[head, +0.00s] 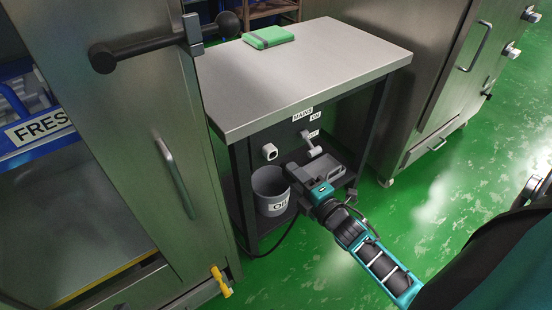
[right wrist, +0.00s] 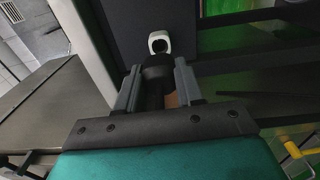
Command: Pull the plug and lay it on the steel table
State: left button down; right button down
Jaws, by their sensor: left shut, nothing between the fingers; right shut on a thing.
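My right gripper (head: 293,170) is in front of the dark panel under the steel table (head: 300,65), below the tabletop's front edge. In the right wrist view its fingers are shut on the black plug (right wrist: 156,88). The white round socket (head: 269,152) on the panel shows an open dark face in the head view, with a gap between it and the gripper. The socket also shows in the right wrist view (right wrist: 159,42), just beyond the plug's tip. In the head view the gripper hides the plug. My left gripper is not in view.
A grey bucket (head: 270,182) stands on the lower shelf. A white switch (head: 311,149) is beside the socket. A black cable (head: 270,250) runs below. Steel cabinets flank the table.

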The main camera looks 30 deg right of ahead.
pick_arm(q)
jog(key=shift+r+p, duration=0.55)
jog(key=shift+r, duration=0.1)
pick_arm(e)
jog(key=s, duration=0.4)
jog(key=shift+d, duration=0.15)
